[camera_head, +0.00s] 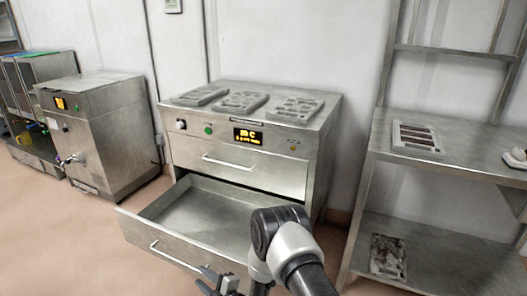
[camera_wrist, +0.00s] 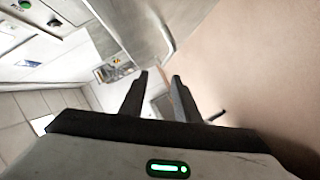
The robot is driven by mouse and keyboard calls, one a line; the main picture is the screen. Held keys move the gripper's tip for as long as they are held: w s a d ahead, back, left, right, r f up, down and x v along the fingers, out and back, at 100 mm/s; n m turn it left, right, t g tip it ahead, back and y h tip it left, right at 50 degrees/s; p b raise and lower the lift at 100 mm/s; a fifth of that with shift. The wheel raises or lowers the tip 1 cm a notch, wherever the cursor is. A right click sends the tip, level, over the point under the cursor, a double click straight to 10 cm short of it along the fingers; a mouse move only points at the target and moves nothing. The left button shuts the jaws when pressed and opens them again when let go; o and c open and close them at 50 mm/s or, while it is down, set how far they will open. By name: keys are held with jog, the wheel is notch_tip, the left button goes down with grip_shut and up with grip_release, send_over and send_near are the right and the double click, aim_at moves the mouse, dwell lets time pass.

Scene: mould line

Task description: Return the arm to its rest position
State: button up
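My gripper (camera_head: 218,283) is low at the bottom edge of the head view, in front of the pulled-out lower drawer (camera_head: 158,214) of the steel cabinet. Its two dark fingers (camera_wrist: 159,78) stand apart in the wrist view, with nothing held between them. My arm bends in front of the drawer's right part and hides some of it. The visible drawer floor is bare. The drawer's front handle (camera_head: 172,256) is left of my gripper, and I see no contact with it.
Three moulds (camera_head: 240,102) lie on the cabinet top (camera_head: 318,97). The upper drawer (camera_head: 238,170) is shut. A steel machine (camera_head: 118,130) stands left. A steel shelf (camera_head: 465,165) on the right holds a mould tray (camera_head: 418,138). Floor (camera_head: 70,235) at left front is clear.

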jog(key=w+d+r+m+h, duration=0.2)
jog(key=w+d+r, duration=0.25)
jog(key=r, duration=0.35)
jog(key=w+d+r+m+h, duration=0.2)
jog(key=w+d+r, duration=0.3)
jog(key=r, duration=0.4)
jog(key=d+r+m+h, duration=0.35)
jog(key=d+r, duration=0.55)
jog(key=r, duration=0.3)
jog(key=s+d+r+m+g+h, duration=0.1)
jog(key=s+d+r+m+h, duration=0.2)
jog(key=s+d+r+m, duration=0.7)
jog(key=s+d+r+m+g, duration=0.1)
jog(key=s+d+r, duration=0.15)
jog(key=s, duration=0.55)
jog(key=s+d+r+m+g+h, duration=0.1)
jog(key=s+d, duration=0.3)
jog(key=s, duration=0.4)
jog(key=s+d+r+m+g, duration=0.1)
jog(key=s+d+r+m, duration=0.15)
jog(key=s, duration=0.55)
notch_tip(320, 180, up, 25)
jog(key=p, duration=2.6)
jog(key=shift+s+d+n, duration=0.15)
jog(key=shift+s+n, duration=0.15)
jog(key=shift+s, duration=0.15)
